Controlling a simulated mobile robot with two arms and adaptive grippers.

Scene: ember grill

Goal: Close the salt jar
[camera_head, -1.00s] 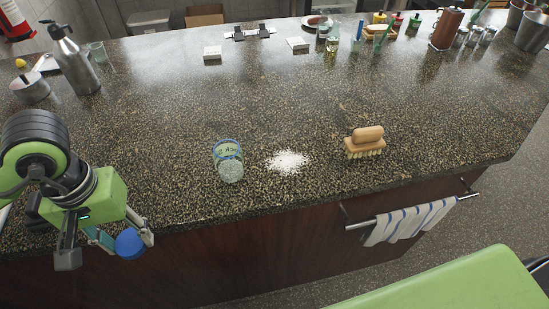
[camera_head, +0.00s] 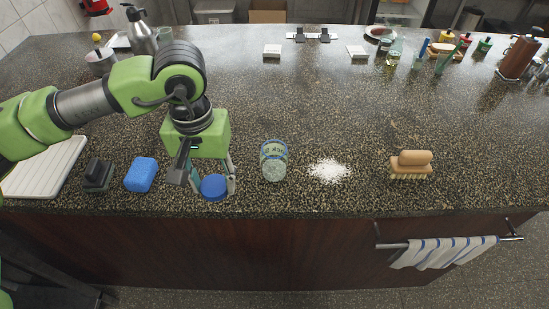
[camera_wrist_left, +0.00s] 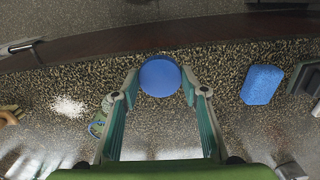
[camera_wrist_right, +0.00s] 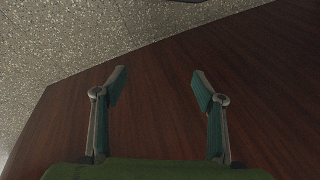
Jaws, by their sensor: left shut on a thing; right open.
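The salt jar (camera_head: 273,160) is clear glass with a printed label and stands on the counter without a lid. It also shows in the left wrist view (camera_wrist_left: 99,124), left of the fingers. My left gripper (camera_head: 213,187) is shut on the round blue lid (camera_head: 214,188), just left of the jar in the head view. The lid sits between the fingertips in the left wrist view (camera_wrist_left: 160,76). My right gripper (camera_wrist_right: 161,86) is open and empty, facing the dark wooden counter front; it is not in the head view.
A white salt pile (camera_head: 329,170) lies right of the jar, and a wooden brush (camera_head: 410,165) lies farther right. A blue sponge (camera_head: 141,174), a dark block (camera_head: 97,174) and a white board (camera_head: 42,168) lie to the left. A striped towel (camera_head: 444,252) hangs in front.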

